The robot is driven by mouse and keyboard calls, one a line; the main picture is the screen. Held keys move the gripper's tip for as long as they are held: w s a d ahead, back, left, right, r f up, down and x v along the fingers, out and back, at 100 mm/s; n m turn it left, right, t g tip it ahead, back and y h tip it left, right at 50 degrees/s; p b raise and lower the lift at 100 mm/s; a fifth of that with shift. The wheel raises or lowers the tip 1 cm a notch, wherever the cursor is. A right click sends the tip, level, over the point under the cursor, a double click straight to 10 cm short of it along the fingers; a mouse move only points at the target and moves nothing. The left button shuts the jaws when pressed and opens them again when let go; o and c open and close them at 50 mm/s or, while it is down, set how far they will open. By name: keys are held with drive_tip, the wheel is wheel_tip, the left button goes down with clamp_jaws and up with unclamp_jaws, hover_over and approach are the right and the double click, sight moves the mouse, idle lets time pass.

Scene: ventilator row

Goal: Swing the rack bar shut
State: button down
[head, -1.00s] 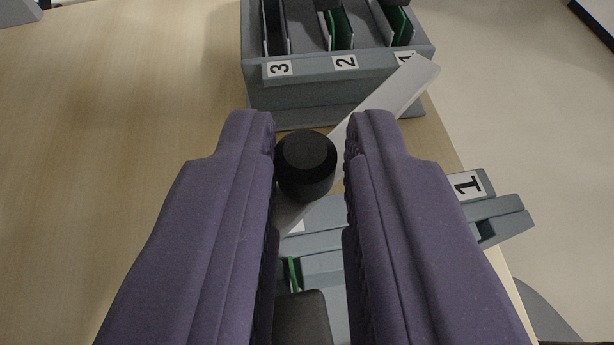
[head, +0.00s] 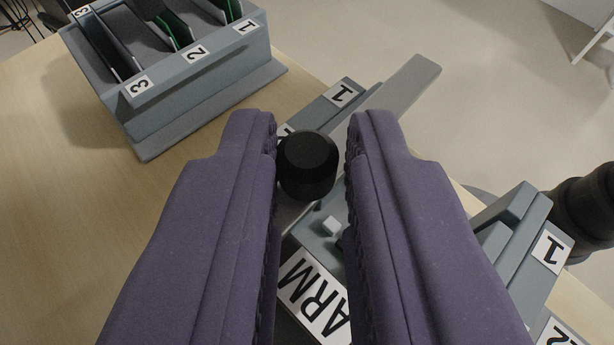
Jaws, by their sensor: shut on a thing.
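The rack bar (head: 405,92) is a flat light-grey strip running from under my gripper to the upper right, its far end past the table edge over the floor. A black round knob (head: 308,163) stands on it. My gripper (head: 313,150), with two purple fingers, is shut on the knob. A grey rack (head: 325,112) with a "1" label lies under and beside the bar. Nearer, a grey part bears a white "ARM" label (head: 316,296). The fingers hide much of the rack and the bar's near end.
A grey holder (head: 200,75) with slots labelled 1, 2 and 3 and dark and green-edged plates stands at upper left. Another grey slotted piece (head: 515,245) with a "1" label is at right. Bare wooden table (head: 70,190) lies at left; floor shows upper right.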

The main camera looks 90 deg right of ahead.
drive_tip(key=shift+s+f, duration=0.15)
drive_tip(key=shift+f, duration=0.1)
drive_tip(key=c, duration=1.1)
unclamp_jaws()
drive_tip(key=shift+c, duration=0.2)
drive_tip(key=shift+o, duration=0.4)
drive_tip(key=shift+r, duration=0.1)
drive_tip(key=shift+r, duration=0.1)
drive_tip(key=a, duration=1.3)
drive_tip(key=shift+w+r+b, duration=0.15)
drive_tip(key=shift+w+b, duration=0.25)
drive_tip(key=shift+w, duration=0.05)
